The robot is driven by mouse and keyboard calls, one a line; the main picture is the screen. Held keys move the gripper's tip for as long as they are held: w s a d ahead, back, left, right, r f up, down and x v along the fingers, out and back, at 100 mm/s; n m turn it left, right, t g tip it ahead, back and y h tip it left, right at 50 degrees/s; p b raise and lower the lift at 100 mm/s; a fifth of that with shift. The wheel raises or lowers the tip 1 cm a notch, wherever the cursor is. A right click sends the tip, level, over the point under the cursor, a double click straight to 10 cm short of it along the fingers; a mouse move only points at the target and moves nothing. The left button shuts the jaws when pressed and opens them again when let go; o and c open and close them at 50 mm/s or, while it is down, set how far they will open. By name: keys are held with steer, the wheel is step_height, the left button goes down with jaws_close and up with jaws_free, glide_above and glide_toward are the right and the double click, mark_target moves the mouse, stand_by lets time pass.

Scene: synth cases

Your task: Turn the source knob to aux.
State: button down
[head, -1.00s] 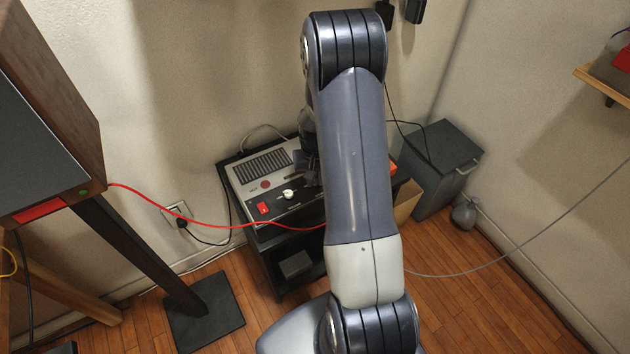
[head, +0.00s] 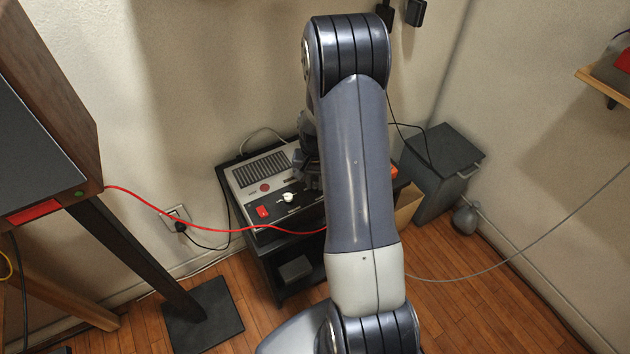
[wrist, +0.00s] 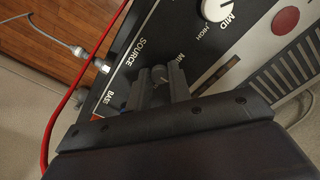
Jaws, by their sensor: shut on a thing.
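The source knob (wrist: 159,74) is in the wrist view, beside the printed word SOURCE on a black panel. Only a small part of it shows between the fingers, and its pointer setting cannot be read. My gripper (wrist: 160,80) is shut on it. In the head view my gripper (head: 312,178) is at the right part of the amplifier (head: 243,178), largely hidden behind my arm. The source knob is hidden there. Part of a label starting with MI shows near the fingers; the word aux is not visible.
A white knob marked MID (wrist: 215,9) sits beside the gripper. The panel also has a red switch (head: 263,211). A red cable (head: 200,222) runs in front of the amplifier, and a silver plug (wrist: 101,65) sticks out near SOURCE.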

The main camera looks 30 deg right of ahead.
mark_target(315, 185)
steer(key=c, duration=1.3)
jaws_free()
step_height(315, 185, up, 11)
steer(key=shift+f, duration=0.2)
step_height(315, 185, down, 11)
steer(key=shift+r, duration=0.2)
